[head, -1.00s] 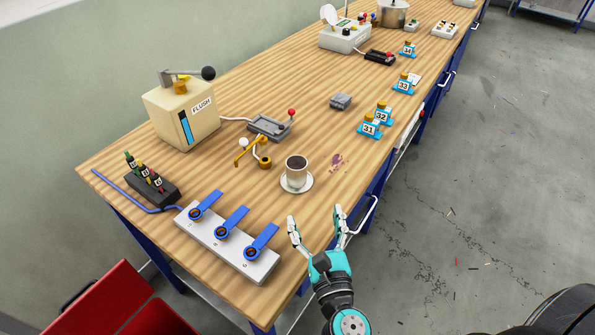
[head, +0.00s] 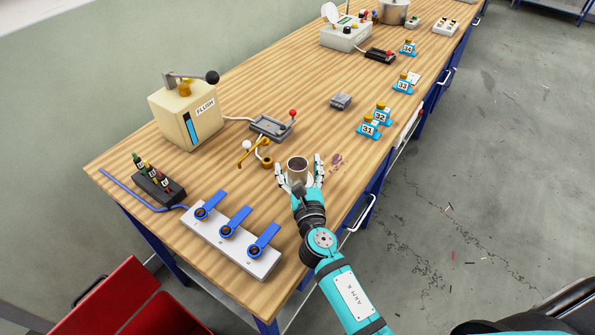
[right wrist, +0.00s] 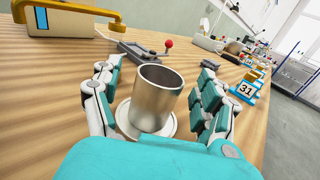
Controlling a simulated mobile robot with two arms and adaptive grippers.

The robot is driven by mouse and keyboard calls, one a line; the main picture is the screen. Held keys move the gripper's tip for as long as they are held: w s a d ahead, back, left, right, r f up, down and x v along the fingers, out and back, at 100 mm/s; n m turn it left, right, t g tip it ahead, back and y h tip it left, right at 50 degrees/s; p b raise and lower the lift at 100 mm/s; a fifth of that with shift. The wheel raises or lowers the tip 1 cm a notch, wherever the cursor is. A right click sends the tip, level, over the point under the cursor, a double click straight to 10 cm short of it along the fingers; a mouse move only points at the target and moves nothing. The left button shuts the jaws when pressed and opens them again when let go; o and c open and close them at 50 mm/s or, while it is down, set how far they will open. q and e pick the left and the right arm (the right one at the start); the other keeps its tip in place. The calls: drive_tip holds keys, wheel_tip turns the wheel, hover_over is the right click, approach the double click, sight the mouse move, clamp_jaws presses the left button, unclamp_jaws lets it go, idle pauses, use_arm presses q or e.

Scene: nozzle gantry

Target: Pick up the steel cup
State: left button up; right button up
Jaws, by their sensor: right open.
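The steel cup (head: 297,168) stands upright on the wooden bench, with dark contents or a dark inside seen from above. In the right wrist view the steel cup (right wrist: 157,97) is a plain metal cylinder standing on a pale saucer (right wrist: 165,127). My right gripper (head: 299,167) is open, with its fingers on either side of the cup. In the right wrist view the fingers of my right gripper (right wrist: 160,100) show gaps to the cup on both sides. In the head view the saucer is mostly hidden by my gripper. My left gripper is not in view.
A strip with blue levers (head: 231,240) lies at the front left. Numbered blue blocks (head: 369,130) line the right edge.

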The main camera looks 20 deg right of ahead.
drive_tip(key=shift+w+d+f, duration=0.1)
drive_tip(key=shift+w+d, duration=0.05)
drive_tip(key=shift+w, duration=0.65)
drive_tip(key=c, duration=1.3)
